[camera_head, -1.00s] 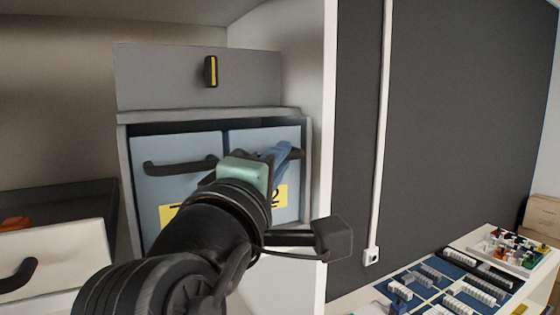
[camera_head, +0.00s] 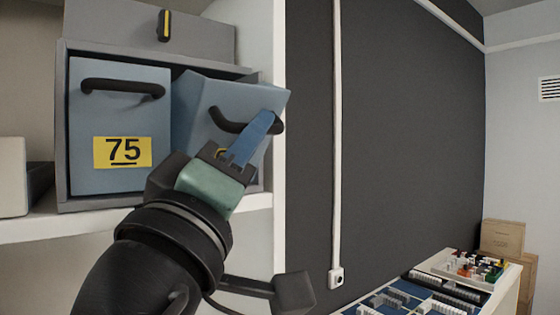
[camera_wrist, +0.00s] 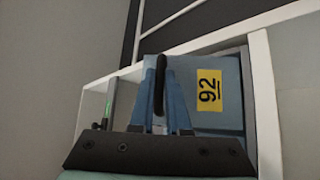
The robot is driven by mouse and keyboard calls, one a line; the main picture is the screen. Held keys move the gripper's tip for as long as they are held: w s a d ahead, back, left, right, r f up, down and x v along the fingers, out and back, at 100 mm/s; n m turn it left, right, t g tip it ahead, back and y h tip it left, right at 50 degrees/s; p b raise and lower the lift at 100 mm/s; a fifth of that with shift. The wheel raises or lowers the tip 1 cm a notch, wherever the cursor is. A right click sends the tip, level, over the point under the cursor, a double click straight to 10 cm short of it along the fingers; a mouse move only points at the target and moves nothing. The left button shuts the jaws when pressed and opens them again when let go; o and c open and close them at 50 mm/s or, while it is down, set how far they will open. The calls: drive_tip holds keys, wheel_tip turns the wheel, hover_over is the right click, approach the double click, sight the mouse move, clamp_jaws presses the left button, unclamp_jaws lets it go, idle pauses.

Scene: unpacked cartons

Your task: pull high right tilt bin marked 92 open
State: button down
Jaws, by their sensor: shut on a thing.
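The tilt bin marked 92 (camera_head: 205,98) is the right one of two blue-grey bins in a grey cabinet on the shelf. Its top leans out of the cabinet, so it stands tilted forward. Its black handle (camera_head: 231,124) is on the upper front. My gripper (camera_head: 266,125) is shut on this handle, with its blue fingers at the handle's right part. In the wrist view the fingers (camera_wrist: 160,100) stand either side of the black handle (camera_wrist: 160,80), and the yellow label 92 (camera_wrist: 209,90) shows clearly. In the head view my gripper hides most of that label.
The bin marked 75 (camera_head: 120,180) is closed on the left. A grey drawer front (camera_head: 110,28) with a yellow-striped handle sits above. A white shelf side (camera_head: 273,70) stands close on the right. A table with blue trays (camera_head: 425,297) is at lower right.

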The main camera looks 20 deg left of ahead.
drive_tip(key=shift+s+d+f+b, duration=0.2)
drive_tip(key=shift+f+b, duration=0.25)
drive_tip(key=shift+f, duration=0.15)
drive_tip(key=c, duration=0.9)
unclamp_jaws()
drive_tip(key=b+v, duration=0.6)
drive_tip(key=v, duration=0.7)
drive_tip(key=shift+d+r, duration=0.1)
